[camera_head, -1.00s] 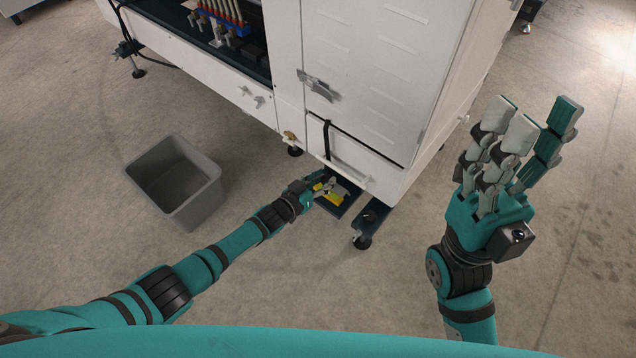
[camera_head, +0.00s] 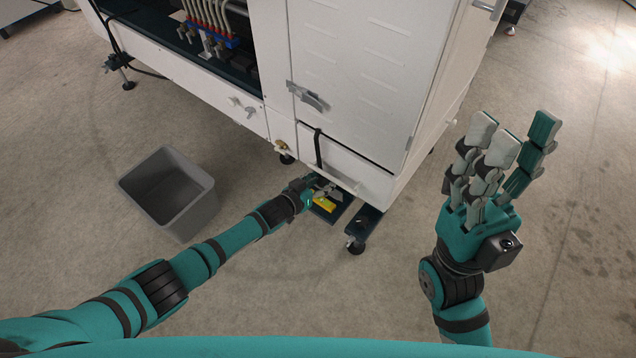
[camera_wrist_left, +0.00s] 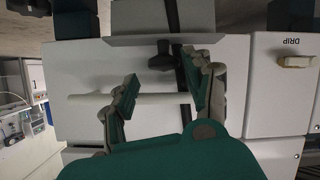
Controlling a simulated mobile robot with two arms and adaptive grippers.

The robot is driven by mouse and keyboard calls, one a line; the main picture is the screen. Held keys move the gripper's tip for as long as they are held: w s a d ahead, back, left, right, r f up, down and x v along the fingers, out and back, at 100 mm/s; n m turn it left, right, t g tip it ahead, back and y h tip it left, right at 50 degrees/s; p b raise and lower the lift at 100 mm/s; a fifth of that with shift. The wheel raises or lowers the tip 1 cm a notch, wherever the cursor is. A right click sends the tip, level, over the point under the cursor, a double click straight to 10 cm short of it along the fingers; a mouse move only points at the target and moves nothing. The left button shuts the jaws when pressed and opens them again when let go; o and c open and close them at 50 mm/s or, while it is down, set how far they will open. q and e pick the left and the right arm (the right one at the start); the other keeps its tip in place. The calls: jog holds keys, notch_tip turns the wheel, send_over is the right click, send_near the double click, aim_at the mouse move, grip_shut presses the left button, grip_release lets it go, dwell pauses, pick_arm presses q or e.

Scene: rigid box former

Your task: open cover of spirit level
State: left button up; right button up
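A small yellow object (camera_head: 325,206), which may be the spirit level, sits low on a dark plate (camera_head: 331,214) at the machine's bottom edge. I cannot make out its cover. My left gripper (camera_head: 322,188) is just above and beside it; I cannot tell whether they touch. In the left wrist view the left gripper (camera_wrist_left: 158,98) has its fingers apart, with a white bar (camera_wrist_left: 152,99) of the machine showing across the gap. The yellow object does not show there. My right gripper (camera_head: 505,150) is raised at the right, open and empty, fingers spread upward.
The white machine (camera_head: 345,85) stands over the work spot, with a latch handle (camera_head: 308,96) and a black strap (camera_head: 318,147). A machine foot (camera_head: 357,243) is close to the left hand's right. A grey bin (camera_head: 200,212) stands on the floor at left.

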pick_arm(q)
jog(key=shift+s+a+f, duration=0.1)
jog(key=shift+a+f, duration=0.05)
jog(key=shift+a, duration=0.15)
jog(key=shift+s+a+r, duration=0.2)
jog(key=shift+s+a, duration=0.2)
jog(key=shift+s, duration=0.1)
jog(key=v, duration=1)
jog(key=shift+s+r, duration=0.2)
jog(key=shift+r, duration=0.05)
